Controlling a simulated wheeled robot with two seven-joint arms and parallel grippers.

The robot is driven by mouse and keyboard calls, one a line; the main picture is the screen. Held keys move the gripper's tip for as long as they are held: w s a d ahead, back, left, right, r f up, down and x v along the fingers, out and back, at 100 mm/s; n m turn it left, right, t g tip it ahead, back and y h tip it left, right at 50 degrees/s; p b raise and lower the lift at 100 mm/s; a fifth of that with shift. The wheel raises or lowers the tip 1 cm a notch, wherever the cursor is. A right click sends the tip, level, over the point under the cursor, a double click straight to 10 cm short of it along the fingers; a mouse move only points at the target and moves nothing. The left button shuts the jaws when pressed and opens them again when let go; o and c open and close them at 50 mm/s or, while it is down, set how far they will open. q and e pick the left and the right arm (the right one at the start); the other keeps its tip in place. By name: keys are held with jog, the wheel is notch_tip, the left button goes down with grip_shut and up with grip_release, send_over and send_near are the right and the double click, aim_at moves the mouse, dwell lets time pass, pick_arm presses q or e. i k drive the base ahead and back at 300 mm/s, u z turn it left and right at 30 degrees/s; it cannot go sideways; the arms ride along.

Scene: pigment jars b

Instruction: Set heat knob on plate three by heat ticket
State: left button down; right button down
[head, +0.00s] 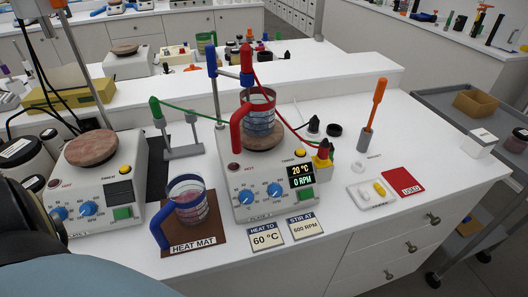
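A hotplate stirrer (262,211) stands mid-bench; the number on its label is too small to read surely. Its front has two blue knobs, a left one (246,197) and a right one (274,190), a green switch (277,206) and a display (301,175) reading 20 °C and 0 RPM. I cannot tell which knob is heat. A beaker (260,115) of bluish liquid with a red handle stands on its top. In front lie the heat ticket (265,237), reading 60 °C, and the stir ticket (303,226), reading 600 RPM. Neither gripper shows.
A second hotplate (95,190) with two blue knobs stands left. A blue-handled beaker (187,204) stands on the brown heat mat (203,237). Right are a white tray (372,194), a red card (403,181) and an orange-handled tool (374,105). The front right bench is clear.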

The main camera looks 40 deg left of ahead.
aim_at(246, 197)
jog(key=u, duration=0.85)
jog(key=k, duration=0.15)
jog(key=u, duration=0.4)
